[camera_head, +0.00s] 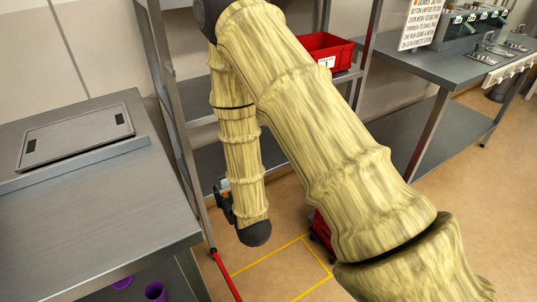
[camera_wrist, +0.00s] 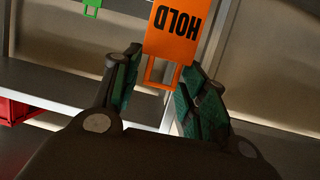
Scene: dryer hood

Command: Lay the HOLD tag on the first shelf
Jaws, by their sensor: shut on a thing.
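The HOLD tag (camera_wrist: 180,28) is an orange plate with black lettering, upside down in the wrist view, with an open loop at its lower end. My gripper (camera_wrist: 162,62) is shut on this loop end, with a dark green-padded finger on each side. In the head view my gripper (camera_head: 224,204) hangs low in front of the metal rack, mostly hidden by my arm. The rack has an upper shelf (camera_head: 345,76) and a lower shelf (camera_head: 208,163).
A red bin (camera_head: 325,52) stands on the upper shelf, behind my arm. A grey workbench (camera_head: 90,200) is at left, a counter (camera_head: 440,62) at right. A green tag (camera_wrist: 91,7) hangs at the wrist view's top.

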